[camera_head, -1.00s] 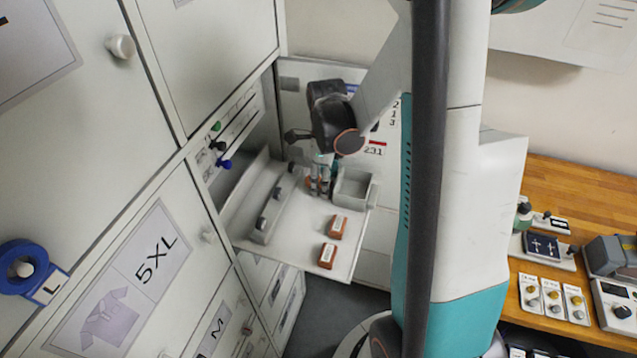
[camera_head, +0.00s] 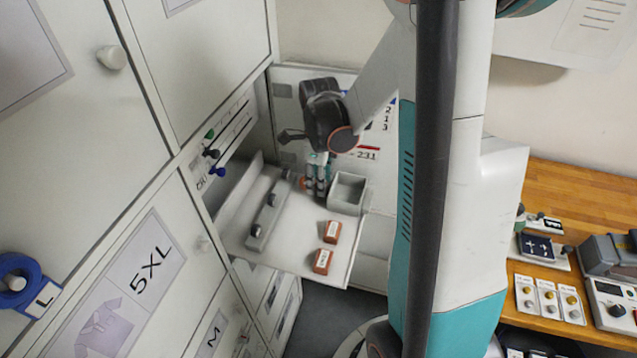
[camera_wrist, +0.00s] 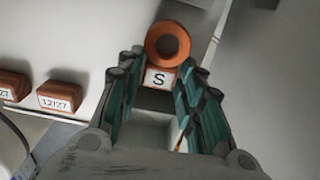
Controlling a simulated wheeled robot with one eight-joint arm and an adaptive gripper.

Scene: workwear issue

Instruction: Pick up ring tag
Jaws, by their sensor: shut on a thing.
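The ring tag (camera_wrist: 158,78) is an orange ring with a white label reading "S", seen in the wrist view. My gripper (camera_wrist: 161,70) is shut on it, with the label between the fingertips and the ring beyond them. In the head view my gripper (camera_head: 317,178) points down over the white shelf (camera_head: 290,248), beside the grey open box. A bit of the orange ring shows at its left there. The fingers hide most of the tag in that view.
The grey open box (camera_head: 348,191) stands right of my gripper. Two orange labelled blocks (camera_head: 332,232) (camera_head: 321,262) lie at the shelf's front right. A grey peg rail (camera_head: 265,220) is at left. Cabinet doors close off the left; a blue "L" ring tag (camera_head: 14,262) hangs on a knob.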

